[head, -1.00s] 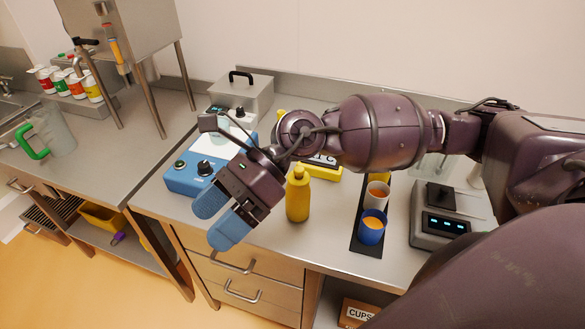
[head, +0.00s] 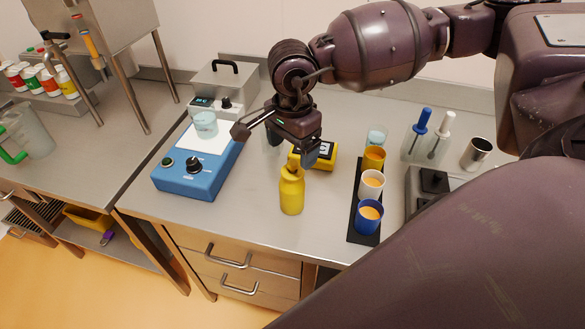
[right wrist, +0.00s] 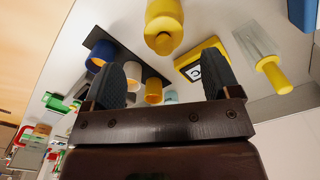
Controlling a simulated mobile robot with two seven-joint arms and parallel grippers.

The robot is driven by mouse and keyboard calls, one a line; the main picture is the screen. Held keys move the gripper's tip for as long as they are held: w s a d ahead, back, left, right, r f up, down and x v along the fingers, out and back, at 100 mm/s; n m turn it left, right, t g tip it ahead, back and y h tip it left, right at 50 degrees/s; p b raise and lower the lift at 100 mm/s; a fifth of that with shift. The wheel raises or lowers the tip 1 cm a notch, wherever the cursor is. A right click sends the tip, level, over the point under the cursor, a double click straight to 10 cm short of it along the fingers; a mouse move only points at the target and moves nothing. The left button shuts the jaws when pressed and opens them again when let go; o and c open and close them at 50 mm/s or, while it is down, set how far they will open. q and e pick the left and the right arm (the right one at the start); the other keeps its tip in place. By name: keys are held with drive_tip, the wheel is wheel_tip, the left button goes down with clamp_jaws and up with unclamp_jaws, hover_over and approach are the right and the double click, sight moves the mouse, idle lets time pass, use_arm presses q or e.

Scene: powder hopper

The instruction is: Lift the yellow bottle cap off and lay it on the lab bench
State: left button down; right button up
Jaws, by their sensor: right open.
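The yellow bottle (head: 291,195) stands upright on the steel lab bench (head: 240,218), with its yellow cap (head: 291,170) on top. In the right wrist view the bottle (right wrist: 164,12) is at the top centre, its cap (right wrist: 162,42) pointing toward me between the fingers' directions. My right gripper (head: 292,149) is open and empty, above and slightly behind the bottle, apart from the cap. Its two dark fingers also show wide apart in the right wrist view (right wrist: 164,74). My left gripper is not in view.
A blue device (head: 200,178) with a beaker (head: 205,124) stands left of the bottle. A yellow box (head: 322,158) is behind it. A black tray (head: 353,226) with yellow, white and blue cups is on the right. Bare bench lies in front of and left of the bottle.

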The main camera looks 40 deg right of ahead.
drive_tip(key=shift+f, duration=0.45)
drive_tip(key=f, duration=0.1)
drive_tip(key=f+p, duration=0.1)
drive_tip(key=f, duration=0.2)
drive_tip(key=shift+w+d, duration=0.2)
drive_tip(key=shift+w, duration=0.05)
drive_tip(key=shift+f, duration=0.5)
drive_tip(key=c, duration=1)
wheel_tip(320, 180, up, 19)
drive_tip(key=b, duration=0.2)
wheel_tip(320, 180, up, 4)
drive_tip(key=r+p, duration=0.1)
drive_tip(key=p, duration=0.1)
hover_over(293, 162)
drive_tip(key=shift+a+f, duration=0.1)
drive_tip(key=shift+f, duration=0.15)
